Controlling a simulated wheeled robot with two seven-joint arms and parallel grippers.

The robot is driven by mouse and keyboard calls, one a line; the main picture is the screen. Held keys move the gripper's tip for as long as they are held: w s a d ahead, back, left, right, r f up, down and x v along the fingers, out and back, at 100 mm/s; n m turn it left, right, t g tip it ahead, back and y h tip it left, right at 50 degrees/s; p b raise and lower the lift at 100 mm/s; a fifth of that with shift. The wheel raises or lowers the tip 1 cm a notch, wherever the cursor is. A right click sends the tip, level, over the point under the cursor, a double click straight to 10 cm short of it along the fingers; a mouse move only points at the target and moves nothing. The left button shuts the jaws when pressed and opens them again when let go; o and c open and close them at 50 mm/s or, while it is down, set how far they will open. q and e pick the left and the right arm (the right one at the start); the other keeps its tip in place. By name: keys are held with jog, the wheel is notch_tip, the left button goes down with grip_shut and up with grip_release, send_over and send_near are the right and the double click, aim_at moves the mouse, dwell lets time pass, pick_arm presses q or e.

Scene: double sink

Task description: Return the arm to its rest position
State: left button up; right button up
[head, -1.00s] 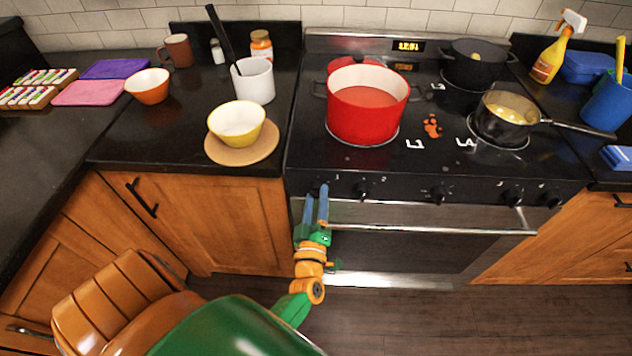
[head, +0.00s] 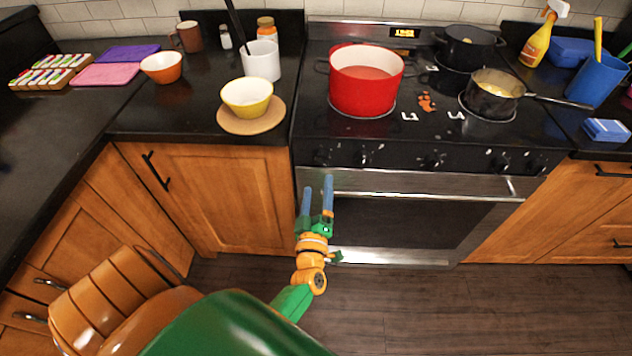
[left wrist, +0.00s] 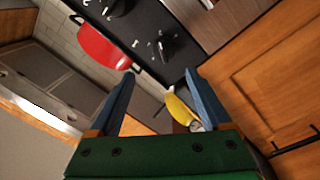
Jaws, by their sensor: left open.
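My left gripper (head: 317,200) is open and empty in the head view, its two blue fingers apart and pointing up toward the stove front. It hangs in front of the oven door (head: 405,222), below the counter's height. In the left wrist view the blue fingers (left wrist: 157,92) are spread with nothing held between them. My right gripper does not show in either view.
A red pot (head: 364,84), a black pot (head: 466,48) and a saucepan (head: 494,92) stand on the stove. A yellow bowl (head: 247,97) sits on a round board (head: 252,126) on the left counter. The oven handle (head: 420,184) juts out near my left gripper. The floor (head: 420,310) is clear.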

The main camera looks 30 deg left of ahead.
pick_arm(q)
jog(key=d+f+m+g+h, duration=0.2)
jog(key=d+f+m+h, duration=0.35)
jog(key=f, duration=0.45)
jog(key=s+d+f+m+g+h, duration=0.2)
jog(key=s+f+m+g, duration=0.1)
jog(key=s+f, duration=0.3)
jog(key=s+d+f+m+g+h, duration=0.1)
jog(key=s+f+m+g+h, duration=0.1)
jog(key=s+f+m, duration=0.4)
jog(key=s+a+f+m+g, duration=0.1)
jog(key=s+f+g, duration=0.3)
jog(key=s, duration=0.6)
jog(key=s+a+f+m+g, duration=0.2)
jog(key=s+f+g, duration=0.2)
jog(key=s, duration=0.7)
jog(key=shift+f+m, duration=0.35)
jog(key=shift+f, duration=0.35)
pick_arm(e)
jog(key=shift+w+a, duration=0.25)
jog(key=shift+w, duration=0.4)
